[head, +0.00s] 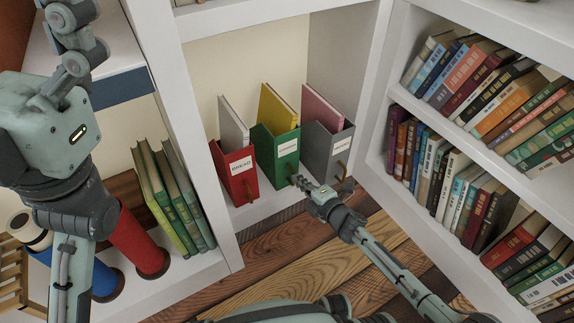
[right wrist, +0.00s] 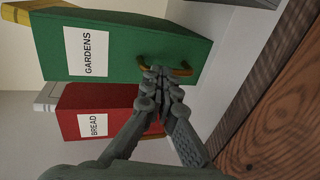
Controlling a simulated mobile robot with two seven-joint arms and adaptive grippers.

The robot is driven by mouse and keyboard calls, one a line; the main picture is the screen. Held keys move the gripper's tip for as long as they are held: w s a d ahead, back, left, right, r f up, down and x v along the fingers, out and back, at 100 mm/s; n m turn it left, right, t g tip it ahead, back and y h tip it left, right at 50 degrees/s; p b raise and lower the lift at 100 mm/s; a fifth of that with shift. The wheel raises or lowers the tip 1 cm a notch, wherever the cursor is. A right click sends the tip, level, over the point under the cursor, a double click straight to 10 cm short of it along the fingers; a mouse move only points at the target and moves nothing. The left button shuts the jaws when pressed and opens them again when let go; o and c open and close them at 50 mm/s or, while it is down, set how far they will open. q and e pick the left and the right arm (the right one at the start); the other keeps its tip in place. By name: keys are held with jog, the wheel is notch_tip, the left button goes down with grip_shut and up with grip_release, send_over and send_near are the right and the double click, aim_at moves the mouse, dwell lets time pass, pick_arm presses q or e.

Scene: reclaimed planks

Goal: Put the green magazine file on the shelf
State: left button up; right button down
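The green magazine file (head: 275,150), labelled GARDENS with a yellow book in it, stands upright in the white shelf's compartment (head: 285,60), between a red file (head: 233,172) and a grey file (head: 325,145). It fills the upper part of the right wrist view (right wrist: 125,50), with a brass handle (right wrist: 188,69) on its front. My right gripper (head: 302,183) is at that handle, and its fingers are closed together over it in the right wrist view (right wrist: 166,76). My left gripper (head: 72,40) is raised at the upper left, its fingertips not clearly shown.
Bookshelves full of books (head: 465,180) stand at the right. Green books (head: 173,195) and red and blue cylinders (head: 137,240) stand in the left compartment. The wooden plank floor (head: 300,255) in front is clear apart from my own parts.

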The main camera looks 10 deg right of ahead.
jog(key=shift+w, duration=0.15)
jog(key=s, duration=0.2)
jog(key=s+d+p, duration=0.1)
jog(key=s, duration=0.1)
jog(key=shift+d, duration=0.15)
dwell(0.6)
